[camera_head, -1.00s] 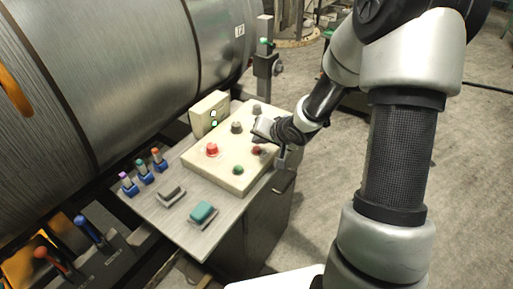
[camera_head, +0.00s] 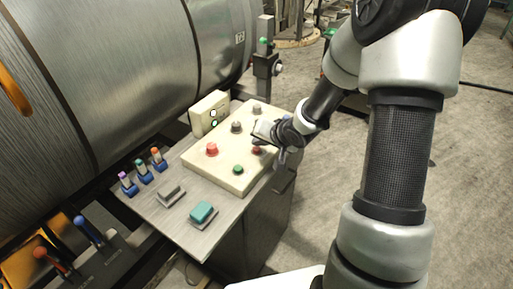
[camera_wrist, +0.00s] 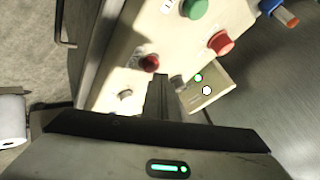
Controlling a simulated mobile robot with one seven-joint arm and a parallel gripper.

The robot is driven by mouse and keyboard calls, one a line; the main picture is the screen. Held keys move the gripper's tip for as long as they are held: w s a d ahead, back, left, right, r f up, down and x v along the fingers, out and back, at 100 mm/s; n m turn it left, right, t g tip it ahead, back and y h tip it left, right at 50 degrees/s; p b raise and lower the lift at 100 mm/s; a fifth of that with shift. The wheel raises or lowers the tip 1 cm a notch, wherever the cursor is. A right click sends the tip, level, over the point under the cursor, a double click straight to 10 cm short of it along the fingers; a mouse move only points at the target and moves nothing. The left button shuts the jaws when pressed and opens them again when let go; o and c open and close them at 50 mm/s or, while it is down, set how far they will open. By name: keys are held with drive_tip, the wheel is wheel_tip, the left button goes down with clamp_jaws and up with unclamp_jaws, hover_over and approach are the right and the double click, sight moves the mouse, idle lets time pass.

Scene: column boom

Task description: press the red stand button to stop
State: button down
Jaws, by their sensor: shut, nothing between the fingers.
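A cream button box (camera_head: 225,171) sits on a grey metal stand top and carries two red buttons. The larger red mushroom button (camera_head: 212,149) is at its left; it also shows in the wrist view (camera_wrist: 220,43). A smaller dark red button (camera_head: 256,150) is at its right, partly under my gripper in the head view; the wrist view shows it whole (camera_wrist: 151,62). My gripper (camera_head: 258,136) is shut and empty over the box's right side. In the wrist view its fingertips (camera_wrist: 160,78) appear just beside the smaller red button; contact cannot be told.
A green button (camera_head: 238,170) and grey knobs (camera_head: 236,127) share the box. A small light box (camera_head: 209,112) stands behind it. Coloured toggles (camera_head: 143,170) and a teal switch (camera_head: 202,212) are on the stand top. A large metal drum (camera_head: 120,80) fills the left. Open floor lies right.

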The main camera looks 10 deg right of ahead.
sight(259, 150)
drive_tip(key=shift+f+b, duration=0.3)
drive_tip(key=shift+f, duration=0.2)
idle(0.4)
idle(0.3)
drive_tip(key=shift+r+p, duration=0.95)
drive_tip(key=shift+p, duration=0.15)
wheel_tip(259, 150, up, 5)
drive_tip(key=p, duration=0.5)
